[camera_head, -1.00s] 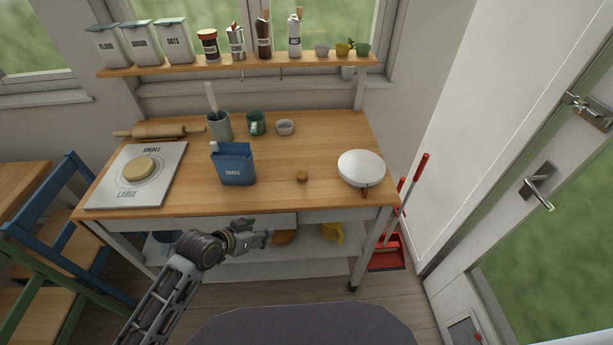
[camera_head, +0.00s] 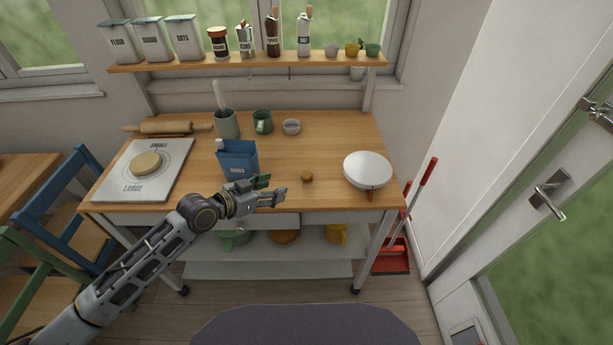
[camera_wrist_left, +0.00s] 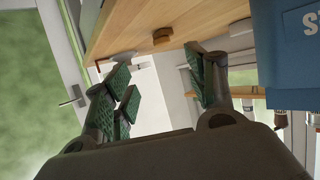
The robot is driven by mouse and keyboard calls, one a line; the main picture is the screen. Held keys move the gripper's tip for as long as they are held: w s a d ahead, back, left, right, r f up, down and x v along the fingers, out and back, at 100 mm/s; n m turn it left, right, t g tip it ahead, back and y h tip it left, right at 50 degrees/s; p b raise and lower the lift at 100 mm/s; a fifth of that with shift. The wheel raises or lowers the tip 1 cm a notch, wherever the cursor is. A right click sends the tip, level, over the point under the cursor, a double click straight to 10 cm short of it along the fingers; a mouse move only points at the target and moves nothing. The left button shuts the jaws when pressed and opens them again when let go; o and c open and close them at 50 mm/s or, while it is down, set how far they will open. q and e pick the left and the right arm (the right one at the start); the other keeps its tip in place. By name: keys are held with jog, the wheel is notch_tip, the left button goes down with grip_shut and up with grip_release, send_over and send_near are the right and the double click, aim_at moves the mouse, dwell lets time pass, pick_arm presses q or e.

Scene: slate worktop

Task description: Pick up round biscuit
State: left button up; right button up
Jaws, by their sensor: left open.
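The round biscuit (camera_head: 307,177) is a small brown disc lying alone on the wooden worktop, right of the blue box. It also shows in the left wrist view (camera_wrist_left: 162,38), on the wood near the worktop edge, apart from my fingers. My left gripper (camera_head: 272,190) is at the front edge of the worktop, left of the biscuit and in front of the blue box. Its green-padded fingers (camera_wrist_left: 160,88) are apart with nothing between them. My right gripper is not in view.
The blue box (camera_head: 238,160) stands close behind my left gripper. A white bowl-like dish (camera_head: 368,168) is right of the biscuit. A white board (camera_head: 122,185) with a pale dough disc (camera_head: 146,163) lies at left. Cups stand farther back. Worktop around the biscuit is clear.

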aim_at(304, 176)
pick_arm(q)
jog(key=shift+w+d+f, duration=0.1)
jog(key=shift+w+d+f, duration=0.1)
jog(key=shift+p+x, duration=0.3)
jog(key=shift+x, duration=3.65)
jog(key=shift+w+p+x, duration=0.2)
jog(key=shift+p+x, duration=0.3)
jog(key=shift+x, duration=2)
